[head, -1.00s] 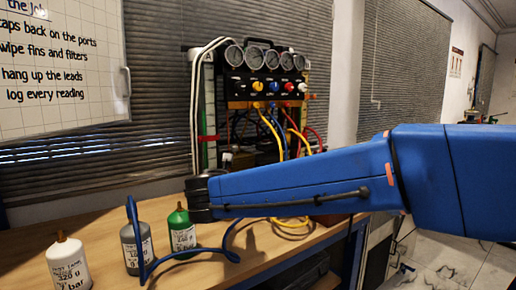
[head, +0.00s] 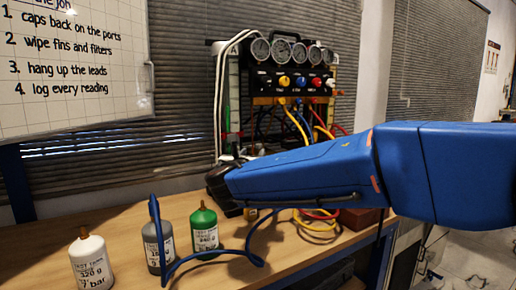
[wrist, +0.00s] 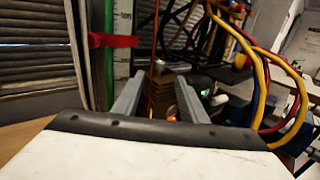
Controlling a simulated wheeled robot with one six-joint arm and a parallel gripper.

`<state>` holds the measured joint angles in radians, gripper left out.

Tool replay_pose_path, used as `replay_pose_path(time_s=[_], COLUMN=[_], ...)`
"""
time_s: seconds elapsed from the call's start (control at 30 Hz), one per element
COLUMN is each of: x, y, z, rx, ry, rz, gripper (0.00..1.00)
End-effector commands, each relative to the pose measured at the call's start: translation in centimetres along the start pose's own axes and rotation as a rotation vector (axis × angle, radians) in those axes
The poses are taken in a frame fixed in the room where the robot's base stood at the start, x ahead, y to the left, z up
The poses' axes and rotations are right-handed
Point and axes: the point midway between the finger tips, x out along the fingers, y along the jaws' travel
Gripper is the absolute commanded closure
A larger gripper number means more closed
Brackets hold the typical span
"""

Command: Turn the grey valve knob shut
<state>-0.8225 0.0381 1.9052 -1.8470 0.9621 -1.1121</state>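The gauge rig (head: 290,82) stands at the back of the bench, with several round gauges above a row of coloured knobs. A yellow knob (head: 284,82) and a red knob (head: 316,82) show in its black panel. I cannot pick out a grey valve knob for certain in either view. In the head view my gripper is hidden at the dark far end of my blue arm, low and left of the rig. In the wrist view my gripper (wrist: 160,95) has its two grey fingers apart, with nothing clearly held between them.
Yellow and red hoses (wrist: 285,75) loop at the right in the wrist view. A green-and-white column (wrist: 117,40) with a red strap stands at the left. White (head: 91,262), grey (head: 158,247) and green (head: 203,229) bottles and a blue hook-shaped lead (head: 240,256) are on the bench.

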Motion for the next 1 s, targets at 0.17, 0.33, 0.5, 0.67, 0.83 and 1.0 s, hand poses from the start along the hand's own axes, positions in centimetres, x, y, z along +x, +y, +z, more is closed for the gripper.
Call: replay_pose_path(time_s=[0.17,0.33,0.5,0.67,0.83,1.0], x=[3.4,6.2,8.4,9.4,9.7,9.7], y=[-0.1,-0.1,-0.1,-0.1,-0.1,-0.1], z=[-0.1,0.0,0.0,0.0,0.0,0.0], rx=[0.0,0.001,0.001,0.002,0.001,0.001], ry=[0.001,0.0,0.0,0.001,0.0,0.0], rz=[-0.004,-0.003,-0.003,-0.001,-0.001,0.0], gripper=[0.61,0.61,0.61,0.61,0.61,0.61])
